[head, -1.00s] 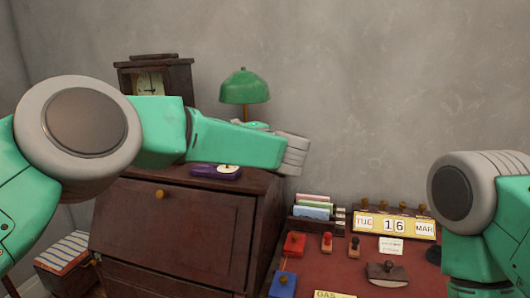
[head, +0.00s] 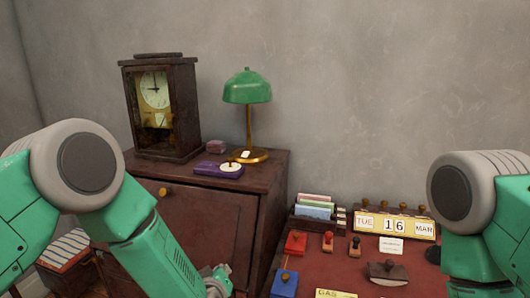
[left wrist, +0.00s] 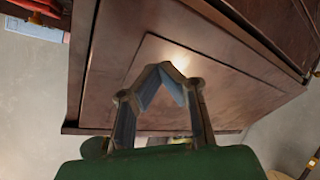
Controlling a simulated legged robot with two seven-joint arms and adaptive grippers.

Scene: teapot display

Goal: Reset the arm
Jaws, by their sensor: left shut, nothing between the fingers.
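My left arm bends down from the left in the head view, and the part of my left gripper (head: 218,280) that shows is at the bottom edge, in front of the dark wooden cabinet (head: 215,222). In the left wrist view my left gripper (left wrist: 165,68) is shut, its fingertips meeting with nothing between them. The cabinet's front panel (left wrist: 235,98) lies beyond the fingers there. My right arm's elbow shows at the right in the head view; its gripper is out of frame.
On the cabinet top stand a clock (head: 160,108), a green lamp (head: 247,92) and a purple item (head: 212,169) with a white disc. The red desk (head: 335,272) to the right holds stamps, a card holder (head: 315,214) and a calendar (head: 394,223).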

